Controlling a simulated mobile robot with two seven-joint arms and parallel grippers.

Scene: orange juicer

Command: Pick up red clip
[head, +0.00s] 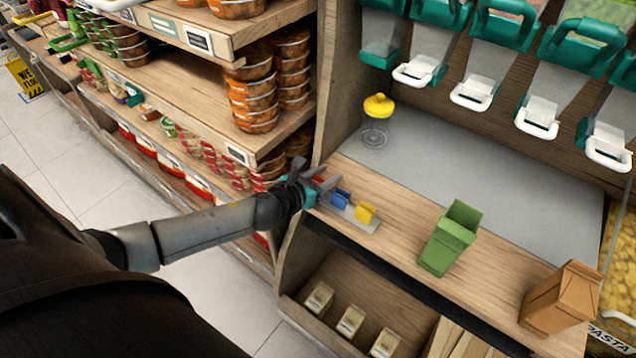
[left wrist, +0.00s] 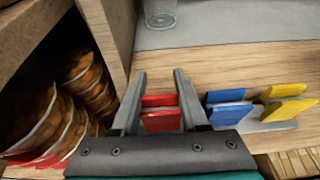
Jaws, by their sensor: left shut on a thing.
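The red clip (left wrist: 160,112) is between the two fingers of my left gripper (left wrist: 159,100) in the left wrist view. The gripper is shut on it. In the head view my left gripper (head: 318,184) is at the left end of the wooden counter, and a bit of the red clip (head: 319,179) shows by its fingers. A blue clip (head: 341,198) and a yellow clip (head: 365,213) stand to the right on a grey strip (head: 352,220). I cannot tell whether the red clip still touches the strip. My right gripper is not in view.
A green open box (head: 449,238) and a brown paper box (head: 560,298) stand to the right on the counter. A wooden upright (left wrist: 128,30) and stacked tubs (left wrist: 85,80) are close on the gripper's left.

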